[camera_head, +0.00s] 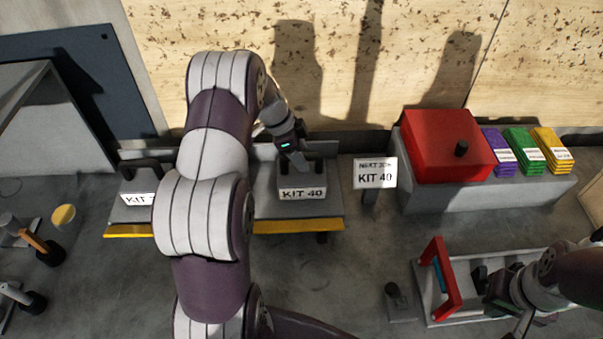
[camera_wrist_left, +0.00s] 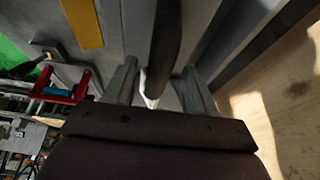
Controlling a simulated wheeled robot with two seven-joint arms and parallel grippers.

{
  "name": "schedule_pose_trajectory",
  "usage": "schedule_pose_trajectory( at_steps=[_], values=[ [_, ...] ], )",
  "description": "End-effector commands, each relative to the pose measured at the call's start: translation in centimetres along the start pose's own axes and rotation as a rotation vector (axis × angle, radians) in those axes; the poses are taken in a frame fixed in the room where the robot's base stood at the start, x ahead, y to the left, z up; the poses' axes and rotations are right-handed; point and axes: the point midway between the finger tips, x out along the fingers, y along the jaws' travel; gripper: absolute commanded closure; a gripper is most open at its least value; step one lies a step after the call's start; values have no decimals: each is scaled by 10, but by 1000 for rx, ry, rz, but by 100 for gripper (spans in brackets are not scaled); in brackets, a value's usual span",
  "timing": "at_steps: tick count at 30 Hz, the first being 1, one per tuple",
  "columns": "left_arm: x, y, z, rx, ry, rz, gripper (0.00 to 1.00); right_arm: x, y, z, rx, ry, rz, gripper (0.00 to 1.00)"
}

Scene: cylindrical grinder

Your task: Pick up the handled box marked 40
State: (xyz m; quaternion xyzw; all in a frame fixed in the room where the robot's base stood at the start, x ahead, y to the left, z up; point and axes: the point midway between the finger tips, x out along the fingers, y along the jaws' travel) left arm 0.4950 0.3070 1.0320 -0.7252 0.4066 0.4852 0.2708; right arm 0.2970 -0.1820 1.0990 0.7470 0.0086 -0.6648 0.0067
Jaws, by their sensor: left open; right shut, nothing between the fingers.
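The box marked KIT 40 (camera_head: 302,194) is a grey box with a white label, standing on a grey shelf with a yellow front edge (camera_head: 300,226). My left gripper (camera_head: 297,160) is over this box, fingers pointing down at its top. In the left wrist view my left gripper (camera_wrist_left: 158,88) is open, with a dark bar, apparently the handle (camera_wrist_left: 165,40), between its two fingers. I cannot tell whether the fingers touch it. In the head view the gripper partly hides the handle. My right gripper (camera_head: 488,283) is shut and empty at the lower right.
Another handled box (camera_head: 138,198), its label partly hidden by my left arm, stands left on the shelf. A sign reading KIT 40 (camera_head: 375,174) stands right of it. A red box (camera_head: 447,146) and coloured packs (camera_head: 523,150) sit further right. A red-handled tray (camera_head: 438,280) lies near my right gripper.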

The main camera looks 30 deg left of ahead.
Motion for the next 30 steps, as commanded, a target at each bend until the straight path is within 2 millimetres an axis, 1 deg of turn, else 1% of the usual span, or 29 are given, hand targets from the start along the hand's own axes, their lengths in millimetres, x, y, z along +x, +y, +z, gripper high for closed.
schedule_pose_trajectory(
  at_steps=[1, 2, 3, 6, 12, 13, 14, 15, 18, 30],
  values=[
    [3, 2, -1, -2, -1, 5, 45, -13, 0, -2, 0, 1, 0, 100],
    [9, 3, 0, -2, -1, 5, 45, -16, 0, -2, 0, 1, 0, 100],
    [18, 2, 1, 0, 0, 4, 45, -16, 0, -2, 0, 1, 0, 100],
    [30, 2, 2, 0, 0, 1, 45, -17, 0, -2, 0, 1, 0, 100],
    [34, 2, 2, 0, 0, 0, 45, -16, 0, -2, 0, 0, 0, 100],
    [34, 2, 2, 0, 0, 0, 48, -16, 0, -2, 0, 0, 0, 100],
    [34, 2, 2, 0, 0, 0, 58, -16, 0, -2, 0, 0, 0, 100],
    [34, 2, 2, 0, 0, 0, 71, -16, 0, -2, 0, 0, 0, 100],
    [34, 2, 2, 0, 0, 0, 100, -16, 0, -2, 0, 0, 0, 100],
    [33, 2, 2, 0, 0, 0, 100, -16, 0, -2, 0, 0, 0, 100]
  ],
)
